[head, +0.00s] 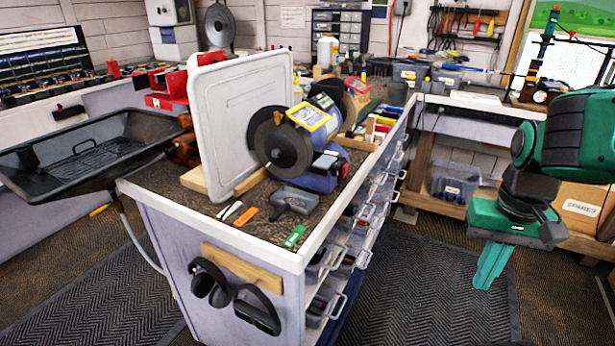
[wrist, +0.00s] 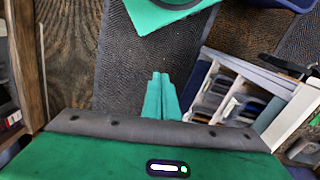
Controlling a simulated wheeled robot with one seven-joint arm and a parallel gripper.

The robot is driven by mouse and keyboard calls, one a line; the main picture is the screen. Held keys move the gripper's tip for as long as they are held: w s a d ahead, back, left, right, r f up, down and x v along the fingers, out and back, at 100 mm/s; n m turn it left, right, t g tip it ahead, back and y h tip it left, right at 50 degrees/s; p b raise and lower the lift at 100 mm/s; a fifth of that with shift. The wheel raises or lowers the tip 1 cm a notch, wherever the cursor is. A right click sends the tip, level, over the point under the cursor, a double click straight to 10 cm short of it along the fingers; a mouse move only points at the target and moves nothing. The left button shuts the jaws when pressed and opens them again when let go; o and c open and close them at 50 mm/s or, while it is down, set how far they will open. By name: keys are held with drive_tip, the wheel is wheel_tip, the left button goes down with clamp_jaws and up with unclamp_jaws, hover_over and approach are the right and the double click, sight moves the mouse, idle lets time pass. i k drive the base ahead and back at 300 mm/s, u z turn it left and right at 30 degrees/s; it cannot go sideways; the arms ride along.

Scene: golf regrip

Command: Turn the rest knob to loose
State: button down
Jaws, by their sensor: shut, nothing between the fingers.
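My gripper (head: 488,270) hangs at the right of the head view, pointing down over the floor mat. Its green fingers are together and empty. In the wrist view the shut fingers (wrist: 160,82) show above the dark mat, touching nothing. I cannot pick out the rest knob for certain. A dark upright stand (head: 543,55) with a small red part at its top right stands at the far right bench, and a thin shaft (head: 485,70) runs towards it. A blue bench grinder (head: 310,150) sits on the near bench, well left of my gripper.
A pale upright board (head: 235,120) stands beside the grinder. A black tray (head: 85,155) juts out at left. Clear drawers (head: 325,300) with handles stick out of the near bench's right side. The floor mat (head: 430,290) between bench and gripper is clear.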

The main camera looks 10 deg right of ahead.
sight(334, 173)
drive_tip(key=u, duration=0.7)
drive_tip(key=k, duration=1.6)
drive_tip(key=z, duration=0.9)
drive_tip(key=i, duration=0.95)
drive_tip(key=u, duration=0.05)
